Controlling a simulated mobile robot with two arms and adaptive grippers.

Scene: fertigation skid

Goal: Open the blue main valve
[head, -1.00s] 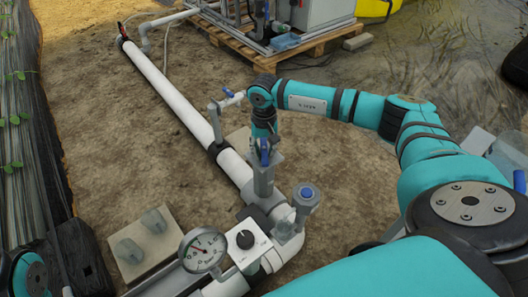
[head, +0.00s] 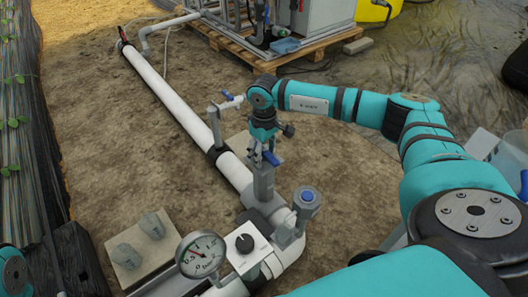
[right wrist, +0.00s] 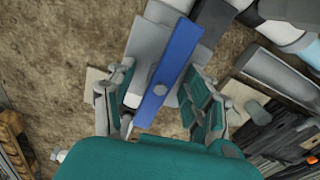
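The blue main valve handle (head: 274,158) is a flat blue lever on top of a grey valve body (head: 264,182) in the pipe line. In the head view it slants down to the right. My right gripper (head: 263,156) is directly above the valve, pointing down. In the right wrist view the blue lever (right wrist: 168,75) runs lengthwise between the two fingers of the right gripper (right wrist: 160,90). The fingers are open, with a visible gap on each side of the lever. My left gripper is out of view.
A pressure gauge (head: 201,254), a box with a black knob (head: 246,243) and a blue-capped fitting (head: 306,202) stand close in front of the valve. A small blue-handled tap (head: 227,95) is behind it. A white pipe (head: 165,90) runs away to the back left over bare soil.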

